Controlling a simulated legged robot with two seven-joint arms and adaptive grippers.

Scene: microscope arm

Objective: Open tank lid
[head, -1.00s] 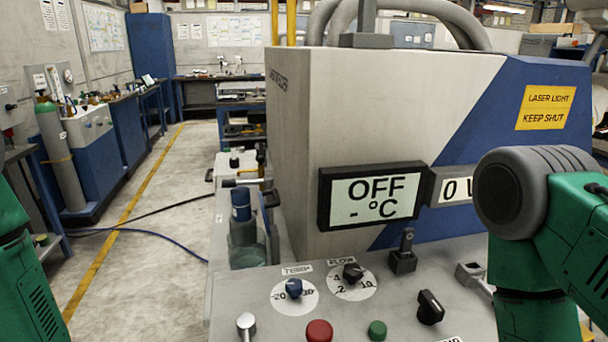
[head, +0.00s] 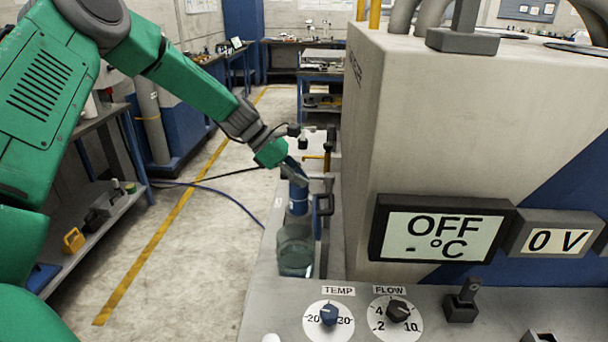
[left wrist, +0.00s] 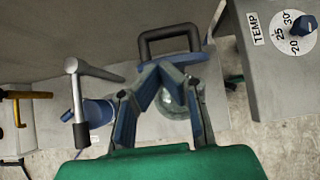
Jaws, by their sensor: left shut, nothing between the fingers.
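A clear glass vessel (head: 296,252) with liquid stands at the left edge of the machine's bench. A blue cylinder (head: 298,199) stands just behind it. Beside them is a dark loop handle (head: 322,206), which also shows in the left wrist view (left wrist: 170,33) with a blue piece under it. Which part is the tank lid is not clear. My left gripper (head: 296,181) is shut and empty, over the blue cylinder in the head view. In the left wrist view its fingertips (left wrist: 168,68) are close to the handle; contact cannot be told. My right gripper is out of view.
The tall machine housing (head: 440,110) stands right of the handle. Its panel has a TEMP dial (head: 328,315) and a FLOW dial (head: 398,311). A metal T-shaped lever (left wrist: 76,100) is left of my fingers in the left wrist view.

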